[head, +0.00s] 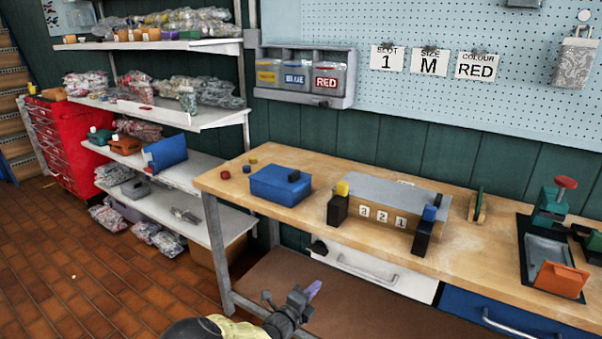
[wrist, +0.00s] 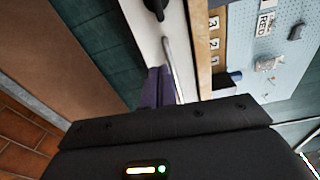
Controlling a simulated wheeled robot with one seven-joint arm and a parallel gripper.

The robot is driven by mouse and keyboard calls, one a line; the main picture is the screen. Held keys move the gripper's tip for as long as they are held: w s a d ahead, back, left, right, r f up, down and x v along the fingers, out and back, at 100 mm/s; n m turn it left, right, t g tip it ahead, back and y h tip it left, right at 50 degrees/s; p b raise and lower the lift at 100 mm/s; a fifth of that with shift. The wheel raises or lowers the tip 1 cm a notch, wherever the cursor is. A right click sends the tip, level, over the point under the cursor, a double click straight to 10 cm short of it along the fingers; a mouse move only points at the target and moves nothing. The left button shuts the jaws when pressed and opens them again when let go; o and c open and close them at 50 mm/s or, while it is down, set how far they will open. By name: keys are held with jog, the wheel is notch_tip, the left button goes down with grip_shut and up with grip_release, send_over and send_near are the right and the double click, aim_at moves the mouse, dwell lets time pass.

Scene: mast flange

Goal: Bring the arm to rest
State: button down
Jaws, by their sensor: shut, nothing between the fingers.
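My gripper (head: 313,290) shows at the bottom of the head view, in front of the workbench and below its top, beside the white drawer (head: 372,272). Its purple fingers are together and empty. In the wrist view the purple fingers (wrist: 158,88) point toward the white drawer front and its handle (wrist: 168,45). A small gap between gripper and drawer is hard to judge. The lower part of my arm is cut off by the bottom edge of the head view.
The wooden workbench (head: 290,210) carries a blue box (head: 281,185), a numbered block (head: 385,208) between dark posts, and a green-and-orange device at right. A blue drawer (head: 505,318) is beside the white one. Shelves (head: 165,115) stand at left. Brick floor (head: 90,260) at left is clear.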

jog(key=s+d+m+g+h, duration=0.2)
jog(key=s+d+m+g, duration=0.35)
jog(key=d+m, duration=0.45)
jog(key=s+d+r+m+g+y, duration=0.2)
jog(key=s+m+g+y, duration=0.15)
jog(key=s+m, duration=0.5)
jog(key=s+d+r+m+g+y, duration=0.25)
jog(key=s+m+g, duration=0.3)
jog(key=m, duration=0.55)
jog(key=s+a+r+m+t+y, duration=0.3)
jog(key=s+r+m+y, duration=0.45)
jog(key=m, duration=0.95)
notch_tip(320, 180, up, 19)
jog(key=h+p, duration=0.1)
jog(key=p, duration=1.7)
jog(key=shift+s+f+p, duration=0.15)
jog(key=shift+s+p, duration=0.25)
jog(key=shift+s, duration=0.05)
